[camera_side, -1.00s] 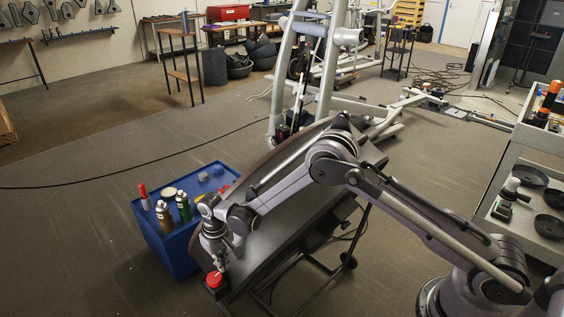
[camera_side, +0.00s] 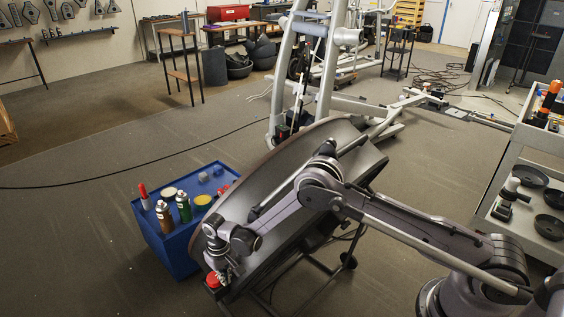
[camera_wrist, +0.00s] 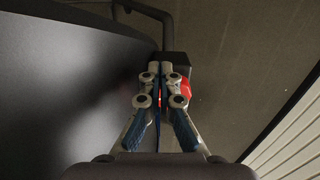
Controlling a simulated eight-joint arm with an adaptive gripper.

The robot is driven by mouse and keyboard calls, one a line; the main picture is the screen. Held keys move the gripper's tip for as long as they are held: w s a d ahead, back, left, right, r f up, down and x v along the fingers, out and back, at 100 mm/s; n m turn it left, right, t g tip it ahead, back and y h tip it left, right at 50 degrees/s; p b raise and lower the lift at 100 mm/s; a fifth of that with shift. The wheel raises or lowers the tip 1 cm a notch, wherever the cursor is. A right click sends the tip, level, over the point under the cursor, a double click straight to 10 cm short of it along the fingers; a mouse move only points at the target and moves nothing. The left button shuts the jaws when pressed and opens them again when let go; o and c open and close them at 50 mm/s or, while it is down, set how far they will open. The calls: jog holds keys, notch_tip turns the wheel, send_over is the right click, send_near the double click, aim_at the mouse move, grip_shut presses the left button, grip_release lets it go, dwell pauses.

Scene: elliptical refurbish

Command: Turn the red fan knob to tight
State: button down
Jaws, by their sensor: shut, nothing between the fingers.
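The red fan knob (camera_side: 213,280) sits at the near lower end of the dark curved panel (camera_side: 290,190). My gripper (camera_side: 226,275) is just right of the knob in the side view, pointing down. In the wrist view my gripper (camera_wrist: 161,68) is shut with its fingers together and nothing between them. The red knob (camera_wrist: 184,90) shows behind and to the right of the fingers, mostly hidden by them. I cannot tell whether the fingers touch it. A black block (camera_wrist: 176,64) shows beyond the fingertips. The knob's markings cannot be read.
A blue cart (camera_side: 165,240) with spray cans (camera_side: 184,207) and tins stands just left of the panel. A grey exercise machine frame (camera_side: 325,80) stands behind. A grey shelf cart (camera_side: 510,190) with dark bowls is at the right. The floor at the left is open.

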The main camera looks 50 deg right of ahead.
jog(key=shift+w+a, duration=0.1)
dwell(0.6)
jog(key=shift+s+a, duration=0.2)
jog(key=shift+a, duration=0.8)
jog(key=shift+w+a, duration=0.2)
jog(key=shift+a, duration=0.4)
jog(key=shift+s, duration=0.1)
jog(key=shift+s+a+r, duration=0.1)
jog(key=shift+s+a, duration=0.05)
jog(key=shift+s, duration=0.15)
notch_tip(320, 180, up, 6)
send_over(215, 284)
jog(key=s, duration=0.2)
jog(key=shift+a, duration=0.35)
jog(key=shift+d, duration=0.1)
